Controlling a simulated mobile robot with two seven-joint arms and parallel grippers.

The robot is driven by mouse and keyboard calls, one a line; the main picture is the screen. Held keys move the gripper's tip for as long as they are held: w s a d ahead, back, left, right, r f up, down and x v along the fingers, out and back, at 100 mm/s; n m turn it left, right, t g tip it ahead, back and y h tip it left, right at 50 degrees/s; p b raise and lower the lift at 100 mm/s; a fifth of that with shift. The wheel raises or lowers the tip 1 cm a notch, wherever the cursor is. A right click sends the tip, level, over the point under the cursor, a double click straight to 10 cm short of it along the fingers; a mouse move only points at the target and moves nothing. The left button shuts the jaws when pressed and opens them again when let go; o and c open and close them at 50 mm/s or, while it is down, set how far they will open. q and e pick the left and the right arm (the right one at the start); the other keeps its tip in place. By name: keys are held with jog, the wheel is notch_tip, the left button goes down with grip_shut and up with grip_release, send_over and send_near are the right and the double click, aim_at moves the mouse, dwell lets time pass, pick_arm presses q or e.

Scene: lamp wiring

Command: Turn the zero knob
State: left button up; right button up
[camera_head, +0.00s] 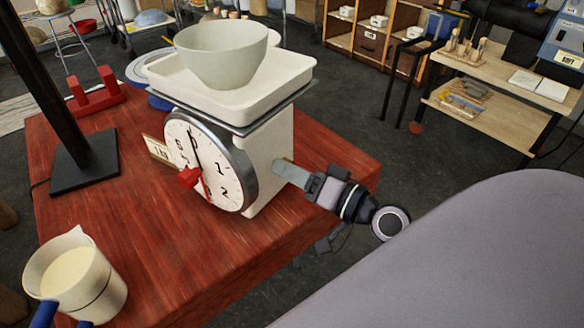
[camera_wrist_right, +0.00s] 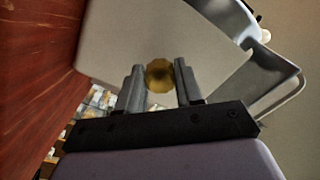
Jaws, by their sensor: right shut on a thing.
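A kitchen scale with a cream body (camera_head: 270,155) and a round white dial (camera_head: 212,160) stands on the red wooden table (camera_head: 165,255). A red pointer piece (camera_head: 188,178) shows at the dial's front. My right gripper (camera_head: 283,172) reaches the scale's right side from the right. In the right wrist view, the brass zero knob (camera_wrist_right: 160,75) sits between the fingers of my right gripper (camera_wrist_right: 159,84), which is shut on it. The knob is hidden in the head view. My left gripper is not in view.
A cream bowl (camera_head: 222,55) rests in the scale's white tray (camera_head: 285,80). A jug of pale liquid (camera_head: 75,280) stands at the table's front left. A black post on a square base (camera_head: 85,170) and a red stand (camera_head: 96,92) are at the left.

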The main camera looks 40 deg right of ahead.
jog(key=shift+r+m, duration=0.1)
jog(key=shift+m, duration=0.8)
jog(key=o, duration=1)
jog(key=shift+o, duration=0.2)
